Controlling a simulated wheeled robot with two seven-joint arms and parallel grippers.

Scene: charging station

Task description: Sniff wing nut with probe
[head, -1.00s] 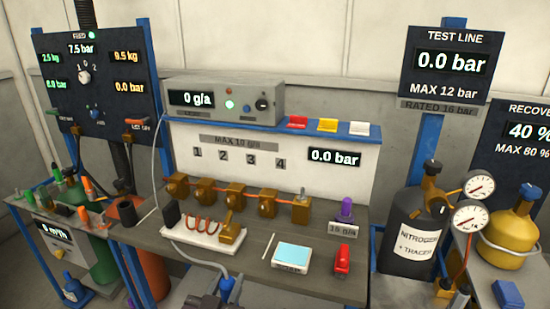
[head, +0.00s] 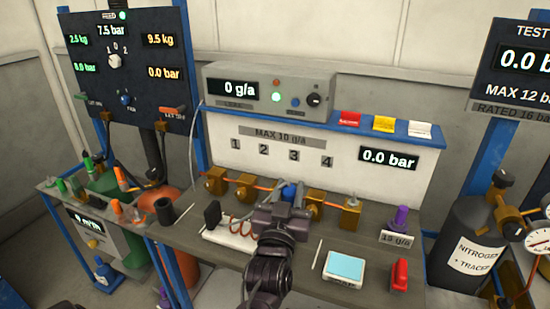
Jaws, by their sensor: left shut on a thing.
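My left gripper (head: 290,196) is shut on a blue piece (head: 290,190), which looks like the probe, and is raised over the bench in front of the brass row. Several brass fittings (head: 246,188) sit along a copper pipe under the panel numbers 1 to 4. Gripper and probe cover the middle of this row. I cannot tell which brass part is the wing nut, or whether the probe tip touches any fitting. A white tray (head: 214,236) with a copper coil (head: 240,225) lies partly hidden behind my arm. My right gripper is out of view.
The leak detector (head: 268,90) reads 0 g/a with a green light. A purple-topped part (head: 400,219), a soap box (head: 343,270) and a red part (head: 399,275) stand on the right of the bench. The nitrogen bottle (head: 476,245) is further right.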

